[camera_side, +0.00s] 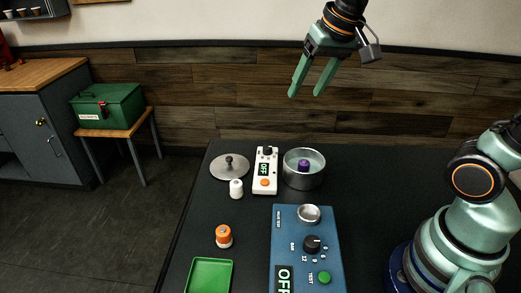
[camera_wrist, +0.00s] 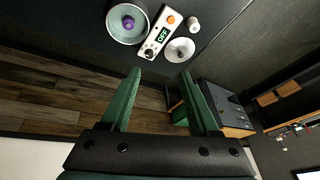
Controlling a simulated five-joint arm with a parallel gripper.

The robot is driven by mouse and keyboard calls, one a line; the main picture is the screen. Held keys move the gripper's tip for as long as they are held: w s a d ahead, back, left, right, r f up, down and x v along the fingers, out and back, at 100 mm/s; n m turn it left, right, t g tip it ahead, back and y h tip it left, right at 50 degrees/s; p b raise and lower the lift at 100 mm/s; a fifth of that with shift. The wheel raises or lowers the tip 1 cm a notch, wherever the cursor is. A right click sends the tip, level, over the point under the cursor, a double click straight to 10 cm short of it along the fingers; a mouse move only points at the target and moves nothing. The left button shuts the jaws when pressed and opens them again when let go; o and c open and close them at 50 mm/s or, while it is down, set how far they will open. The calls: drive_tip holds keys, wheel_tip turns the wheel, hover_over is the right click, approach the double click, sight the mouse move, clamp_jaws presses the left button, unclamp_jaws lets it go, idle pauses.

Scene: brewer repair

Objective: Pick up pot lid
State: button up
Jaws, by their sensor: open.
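The pot lid (camera_side: 230,168) is a flat grey metal disc with a dark knob, lying on the dark table at its far left. It also shows in the wrist view (camera_wrist: 174,52), beyond my fingertips. The metal pot (camera_side: 304,178) stands to the right, with a purple-topped piece (camera_side: 303,166) inside; the pot also shows in the wrist view (camera_wrist: 116,31). My gripper (camera_side: 306,92) is open and empty, high above the back of the table and up to the right of the lid. Its two green fingers (camera_wrist: 160,78) are spread apart in the wrist view.
A white device reading OFF (camera_side: 265,171) stands between lid and pot. A white-capped piece (camera_side: 236,189) sits just in front of the lid. An orange-capped piece (camera_side: 224,236), a green tray (camera_side: 209,261) and a blue test box (camera_side: 304,262) are nearer.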

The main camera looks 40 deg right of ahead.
drive_tip(key=w+a+m+g, duration=0.1)
drive_tip(key=w+m, duration=0.3)
drive_tip(key=w, duration=0.3)
drive_tip(key=m+g, duration=0.3)
drive_tip(key=m, duration=0.7)
hover_over(229, 158)
wheel_tip(229, 158, down, 15)
wheel_tip(229, 158, down, 12)
drive_tip(key=shift+r, duration=0.2)
drive_tip(key=shift+c, duration=0.4)
clamp_jaws()
